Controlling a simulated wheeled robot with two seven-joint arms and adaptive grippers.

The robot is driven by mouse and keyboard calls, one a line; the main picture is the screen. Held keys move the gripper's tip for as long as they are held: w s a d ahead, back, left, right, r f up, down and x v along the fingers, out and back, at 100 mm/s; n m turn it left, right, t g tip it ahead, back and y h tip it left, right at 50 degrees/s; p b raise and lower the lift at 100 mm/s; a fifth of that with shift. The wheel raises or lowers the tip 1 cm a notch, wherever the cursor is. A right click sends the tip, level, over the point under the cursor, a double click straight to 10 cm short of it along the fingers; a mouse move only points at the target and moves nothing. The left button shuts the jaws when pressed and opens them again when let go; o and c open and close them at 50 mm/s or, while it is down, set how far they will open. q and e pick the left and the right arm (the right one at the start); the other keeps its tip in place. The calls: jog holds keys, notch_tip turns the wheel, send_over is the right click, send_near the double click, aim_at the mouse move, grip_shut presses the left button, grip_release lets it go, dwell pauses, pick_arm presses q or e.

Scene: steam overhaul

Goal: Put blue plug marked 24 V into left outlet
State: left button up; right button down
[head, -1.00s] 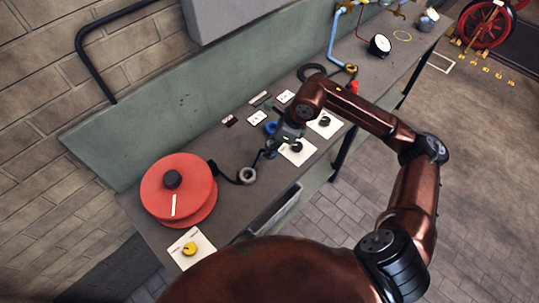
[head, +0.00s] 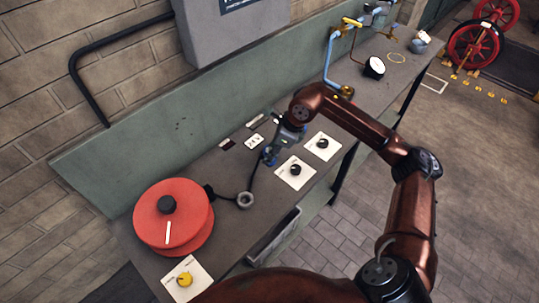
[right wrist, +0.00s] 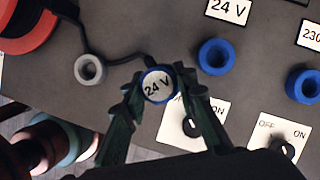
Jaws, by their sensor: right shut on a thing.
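My right gripper (head: 272,150) is shut on the blue plug, above the bench. In the right wrist view the gripper (right wrist: 160,93) has a finger on each side of the plug (right wrist: 157,86), whose round white face reads 24 V and points at the camera. A black cord runs from the plug to the left. The left outlet (right wrist: 215,56), a blue ring under a 24 V card, is up and right of the plug, apart from it in the picture. The right outlet (right wrist: 304,86) is a similar ring near a card starting 230. My left gripper is not in view.
A red cable reel (head: 172,217) stands on the bench at left. A grey ring (head: 245,200) sits near the cord. Switch plates with black knobs (head: 295,171) (head: 322,144) lie along the front edge. The green back panel (head: 120,170) rises behind.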

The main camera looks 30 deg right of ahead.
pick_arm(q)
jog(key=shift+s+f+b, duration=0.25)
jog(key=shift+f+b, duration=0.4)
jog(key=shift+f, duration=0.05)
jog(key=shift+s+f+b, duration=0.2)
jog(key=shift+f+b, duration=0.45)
pick_arm(e)
jog(key=w+d, duration=0.4)
jog(key=w, duration=0.4)
jog(key=shift+w+d, duration=0.25)
jog(key=shift+d, duration=0.1)
pick_arm(q)
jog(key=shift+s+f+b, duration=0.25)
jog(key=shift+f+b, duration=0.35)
jog(key=shift+b, duration=0.05)
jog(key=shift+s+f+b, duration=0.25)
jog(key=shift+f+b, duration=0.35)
pick_arm(e)
jog(key=shift+f, duration=2.9)
jog(key=c, duration=1.5)
grip_release()
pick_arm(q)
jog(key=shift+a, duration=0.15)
pick_arm(e)
jog(key=shift+d+r, duration=0.1)
